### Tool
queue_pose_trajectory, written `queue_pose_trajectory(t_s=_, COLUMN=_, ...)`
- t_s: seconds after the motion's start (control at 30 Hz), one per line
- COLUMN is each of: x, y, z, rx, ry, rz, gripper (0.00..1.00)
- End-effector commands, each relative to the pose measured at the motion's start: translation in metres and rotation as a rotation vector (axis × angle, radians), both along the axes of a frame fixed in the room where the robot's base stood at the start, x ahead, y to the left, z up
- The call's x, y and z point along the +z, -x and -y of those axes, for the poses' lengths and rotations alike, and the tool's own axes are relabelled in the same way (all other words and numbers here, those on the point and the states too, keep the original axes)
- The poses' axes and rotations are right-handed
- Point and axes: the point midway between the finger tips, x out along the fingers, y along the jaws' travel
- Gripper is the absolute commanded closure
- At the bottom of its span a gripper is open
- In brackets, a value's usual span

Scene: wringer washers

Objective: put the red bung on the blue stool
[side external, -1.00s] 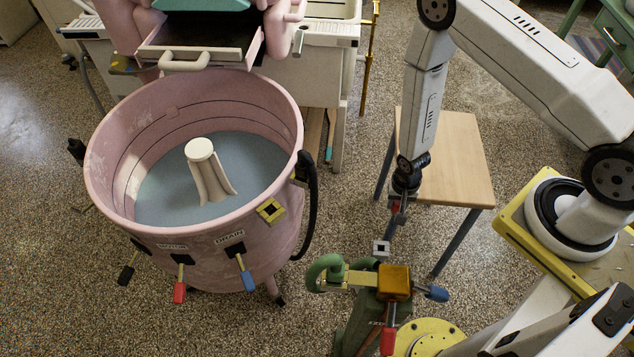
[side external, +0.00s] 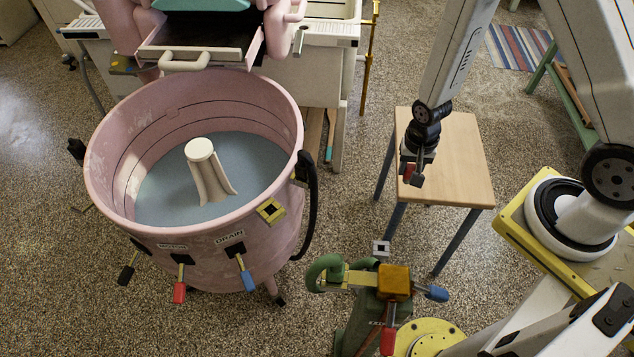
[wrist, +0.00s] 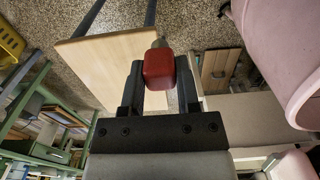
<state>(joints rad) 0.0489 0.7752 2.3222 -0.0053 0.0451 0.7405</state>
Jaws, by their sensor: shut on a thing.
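My gripper (side external: 414,178) is shut on the red bung (side external: 407,171), which shows as a rounded red block (wrist: 159,69) between the two dark fingers (wrist: 159,84) in the wrist view. The stool (side external: 466,160) has a pale wooden top and blue-grey legs. In the side view the gripper and bung overlap the left part of the stool top, and their height above it is hard to tell. In the wrist view the stool top (wrist: 98,66) lies behind and to the left of the bung. No contact between bung and stool is visible.
A pink washer tub (side external: 190,240) with a pale agitator (side external: 207,170) stands left of the stool. A green stand (side external: 350,320) with an orange block (side external: 395,282) and coloured levers is in front. The stool top looks bare.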

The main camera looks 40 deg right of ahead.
Motion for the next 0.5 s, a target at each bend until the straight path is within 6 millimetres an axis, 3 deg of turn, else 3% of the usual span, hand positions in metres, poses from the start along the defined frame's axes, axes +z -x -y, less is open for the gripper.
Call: queue_pose_trajectory(t_s=0.5, x=0.000, y=0.028, z=0.070, rx=-0.009, ry=-0.001, rz=0.001, gripper=1.00)
